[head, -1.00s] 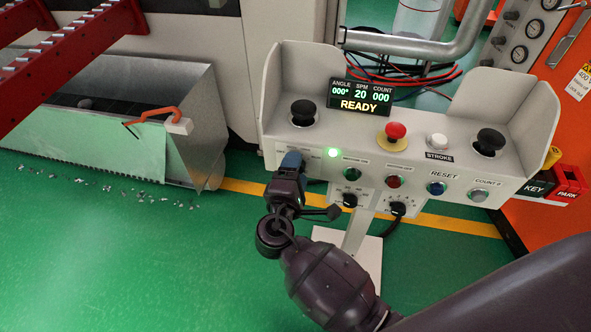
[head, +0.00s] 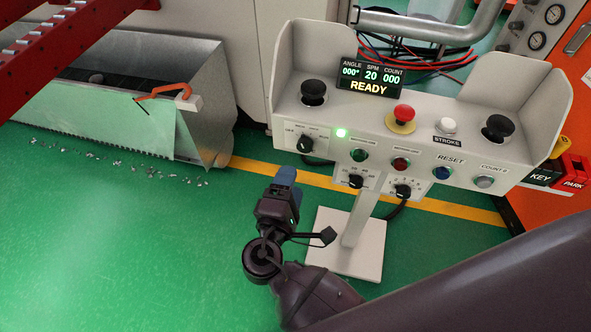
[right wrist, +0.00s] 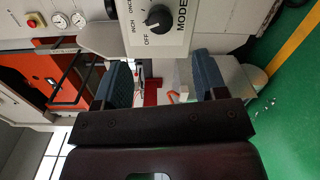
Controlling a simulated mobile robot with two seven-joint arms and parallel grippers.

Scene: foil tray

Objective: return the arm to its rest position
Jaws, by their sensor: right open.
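My right gripper (head: 285,178) is in the head view, below and in front of the left part of the grey control console (head: 455,110). It is apart from the console. In the right wrist view its two blue-padded fingers (right wrist: 165,80) stand apart with nothing between them. The black mode selector knob (head: 305,143) on the console's left plate shows uncovered; in the right wrist view the knob (right wrist: 158,18) lies beyond the fingers. The display (head: 369,78) reads READY, and a green lamp is lit. My left gripper is not in view.
The console stands on a post with a pale base plate (head: 345,250). A metal bin (head: 200,110) with an orange-handled tool (head: 165,90) on its edge is at left. Red rails (head: 60,60) cross the upper left. Green floor at lower left is mostly clear, with scattered scraps.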

